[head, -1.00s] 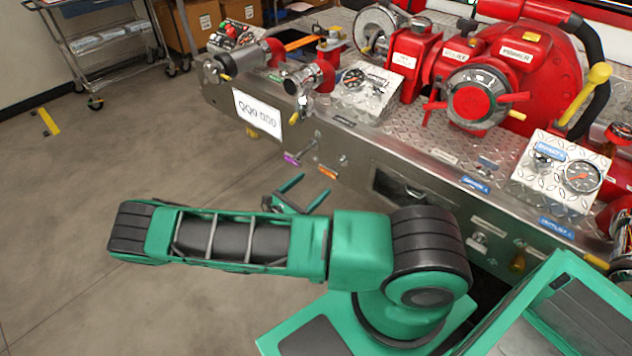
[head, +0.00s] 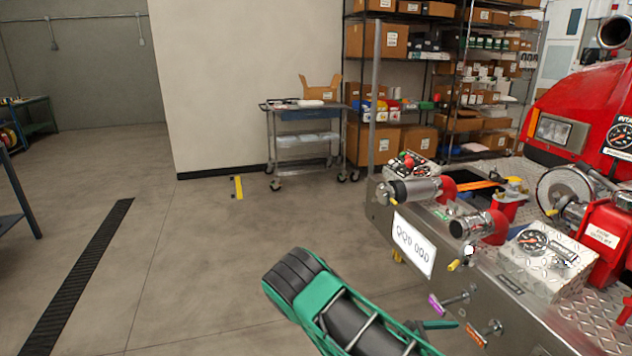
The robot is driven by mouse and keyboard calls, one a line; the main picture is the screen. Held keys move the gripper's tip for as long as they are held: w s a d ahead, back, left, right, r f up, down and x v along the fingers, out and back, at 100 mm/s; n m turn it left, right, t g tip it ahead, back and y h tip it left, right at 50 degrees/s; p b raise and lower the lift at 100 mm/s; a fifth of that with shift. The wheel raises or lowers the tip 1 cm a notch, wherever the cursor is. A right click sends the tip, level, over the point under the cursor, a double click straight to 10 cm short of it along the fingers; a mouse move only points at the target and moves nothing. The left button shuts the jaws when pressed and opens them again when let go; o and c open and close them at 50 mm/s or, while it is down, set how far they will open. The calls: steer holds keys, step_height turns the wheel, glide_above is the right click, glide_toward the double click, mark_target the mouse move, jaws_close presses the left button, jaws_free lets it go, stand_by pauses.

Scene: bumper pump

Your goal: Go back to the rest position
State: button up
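My green and black arm (head: 345,312) reaches up from the bottom edge, over the floor and left of the fire truck's bumper. Only a bit of my gripper (head: 438,325) shows at its right side, by the bottom edge. One green finger shows there; the other is hidden or out of view, so its opening cannot be seen. Nothing is seen held in it. The steel bumper (head: 450,292) with its white number plate (head: 413,245) stands to the right of the arm.
A grey cart (head: 302,140) and loaded shelves (head: 415,85) stand behind. A dark table (head: 18,185) is at left. Floor between is clear.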

steer(key=s+d+r+m+g+y, duration=0.2)
steer(key=s+r+m+y, duration=0.5)
steer(key=s+r+m, duration=0.45)
steer(key=s+d+r+m+g+y, duration=0.1)
steer(key=s+r+m+g+y, duration=0.1)
steer(key=s+r+m+y, duration=1)
steer(key=s+a+r+t+h, duration=0.2)
steer(key=s+r, duration=0.3)
steer(key=r, duration=0.3)
steer(key=shift+a+t, duration=0.3)
steer(key=shift+a, duration=0.3)
steer(key=shift+w+f+h, duration=0.3)
steer(key=shift+w, duration=0.25)
